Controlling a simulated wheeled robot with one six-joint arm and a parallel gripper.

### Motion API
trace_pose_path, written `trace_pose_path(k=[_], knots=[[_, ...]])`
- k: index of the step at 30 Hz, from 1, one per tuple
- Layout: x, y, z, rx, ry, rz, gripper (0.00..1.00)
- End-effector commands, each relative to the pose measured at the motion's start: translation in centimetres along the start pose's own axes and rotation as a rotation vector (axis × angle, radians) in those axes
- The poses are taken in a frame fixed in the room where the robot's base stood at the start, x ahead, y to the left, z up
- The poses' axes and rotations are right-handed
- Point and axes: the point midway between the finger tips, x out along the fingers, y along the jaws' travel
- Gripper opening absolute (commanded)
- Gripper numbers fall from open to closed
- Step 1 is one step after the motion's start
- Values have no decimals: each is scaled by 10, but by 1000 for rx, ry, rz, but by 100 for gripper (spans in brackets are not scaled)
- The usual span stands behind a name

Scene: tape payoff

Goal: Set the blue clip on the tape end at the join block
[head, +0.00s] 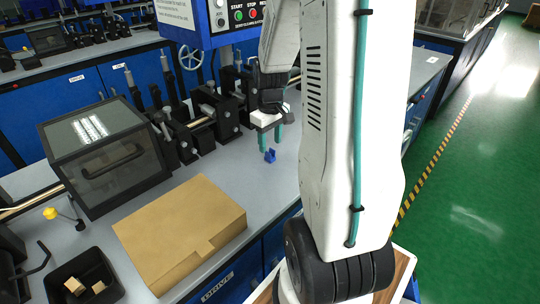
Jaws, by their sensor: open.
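The blue clip (270,156) is a small blue piece on the grey bench top. My gripper (270,147) is directly above it, with teal fingers pointing down on either side of the space over the clip. The fingers are open, and I cannot tell if they touch the clip. A copper-coloured tape or bar runs through the black machine blocks (225,118) left of my gripper. I cannot tell which block is the join block, and the tape end is not clearly seen. My white arm hides the bench to the right.
A cardboard box (180,225) lies at the bench front. A dark glass-topped case (105,160) stands behind it at left. A black bin (85,280) with light blocks is at lower left. Bare bench surrounds the clip. A blue control panel (235,20) stands behind.

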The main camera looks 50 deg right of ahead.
Motion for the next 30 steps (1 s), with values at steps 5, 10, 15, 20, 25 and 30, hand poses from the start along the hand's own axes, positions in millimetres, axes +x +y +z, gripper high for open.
trace_pose_path(k=[5,10,15,20,25,30], knots=[[29,-3,2,0,-4,-3,49],[41,-2,2,0,-1,-1,49],[41,-2,1,0,0,0,49],[41,-2,2,0,0,0,16],[41,-2,2,0,0,0,0],[40,-2,2,0,0,0,0]])
